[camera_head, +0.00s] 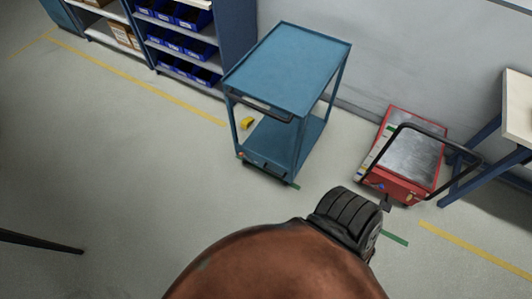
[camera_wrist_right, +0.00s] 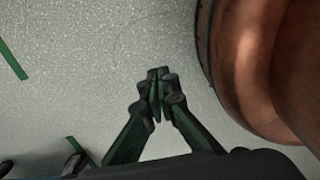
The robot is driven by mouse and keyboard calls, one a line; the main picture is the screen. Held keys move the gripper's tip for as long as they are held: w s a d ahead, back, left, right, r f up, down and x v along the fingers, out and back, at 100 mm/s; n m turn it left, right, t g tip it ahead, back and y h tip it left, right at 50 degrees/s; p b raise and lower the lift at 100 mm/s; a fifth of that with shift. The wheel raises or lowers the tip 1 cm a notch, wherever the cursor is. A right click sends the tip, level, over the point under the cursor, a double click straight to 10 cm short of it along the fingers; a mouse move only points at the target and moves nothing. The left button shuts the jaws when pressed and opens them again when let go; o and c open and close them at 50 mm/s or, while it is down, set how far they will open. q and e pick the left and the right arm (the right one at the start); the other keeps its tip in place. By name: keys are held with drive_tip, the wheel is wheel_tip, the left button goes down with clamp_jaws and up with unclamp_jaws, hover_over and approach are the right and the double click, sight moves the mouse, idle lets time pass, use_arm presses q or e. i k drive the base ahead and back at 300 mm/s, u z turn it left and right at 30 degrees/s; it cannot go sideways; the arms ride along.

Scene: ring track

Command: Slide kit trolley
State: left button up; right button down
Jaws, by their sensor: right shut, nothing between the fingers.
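A blue two-shelf trolley (camera_head: 290,70) stands upright near the wall, with a dark push handle (camera_head: 262,106) along its near left side. My right gripper (camera_wrist_right: 157,92) shows in the right wrist view, shut and empty above bare grey floor. It touches nothing there, and the trolley is outside that view. In the head view, my right arm covers the bottom middle and its fingers cannot be made out. My left gripper is not in view.
A red cart (camera_head: 413,150) with a black handle stands right of the trolley, beside a blue-legged table (camera_head: 517,110). Shelving with blue bins (camera_head: 180,42) is at the back left. Green strips (camera_head: 395,238) and yellow lines (camera_head: 475,248) mark the floor. Floor at left is mostly clear.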

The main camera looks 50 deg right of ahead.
sight(288, 71)
drive_tip(key=z, duration=1.9)
drive_tip(key=k, duration=0.5)
drive_tip(key=z, duration=1.3)
drive_tip(key=i, duration=0.7)
drive_tip(key=u, duration=0.55)
drive_tip(key=i, duration=0.6)
drive_tip(key=u, duration=0.65)
